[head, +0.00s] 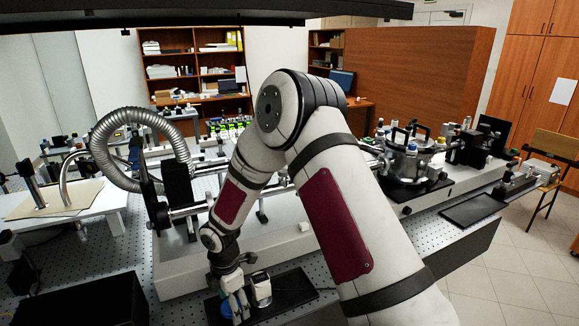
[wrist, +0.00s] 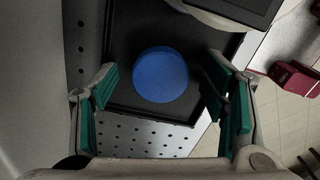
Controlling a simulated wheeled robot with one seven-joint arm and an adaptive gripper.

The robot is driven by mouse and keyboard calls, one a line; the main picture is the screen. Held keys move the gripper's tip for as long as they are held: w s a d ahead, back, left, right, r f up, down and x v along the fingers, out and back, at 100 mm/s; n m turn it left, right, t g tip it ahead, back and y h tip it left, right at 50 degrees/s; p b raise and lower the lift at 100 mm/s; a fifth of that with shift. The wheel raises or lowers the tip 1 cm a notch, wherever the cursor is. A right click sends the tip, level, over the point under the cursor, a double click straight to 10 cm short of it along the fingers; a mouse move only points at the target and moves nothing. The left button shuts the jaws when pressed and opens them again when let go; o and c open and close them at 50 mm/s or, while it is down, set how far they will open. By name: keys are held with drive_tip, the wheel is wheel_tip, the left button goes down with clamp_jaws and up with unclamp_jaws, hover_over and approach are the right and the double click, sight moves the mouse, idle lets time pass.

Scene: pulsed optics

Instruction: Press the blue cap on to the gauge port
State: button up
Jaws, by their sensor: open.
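The blue cap (wrist: 160,75) is a round disc lying on a black tray (wrist: 128,95) in the wrist view. In the head view the cap (head: 226,309) is partly hidden by my gripper (head: 238,308). My gripper is open, and its two green-padded fingers stand on either side of the cap in the wrist view (wrist: 163,92), with gaps between pads and cap. A steel vacuum chamber (head: 408,164) with several fittings stands on the bench at right in the head view. I cannot tell which fitting is the gauge port.
A metallic cylinder (head: 262,290) stands on the tray close beside my gripper. A ribbed hose (head: 182,140) arches at left. The perforated bench (wrist: 125,132) is bare beside the tray.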

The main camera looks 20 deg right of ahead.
drive_tip(key=c, duration=1.4)
drive_tip(key=shift+r, duration=0.1)
drive_tip(key=shift+r, duration=0.9)
drive_tip(key=shift+r, duration=0.1)
drive_tip(key=shift+r+p, duration=0.55)
drive_tip(key=shift+r, duration=1.9)
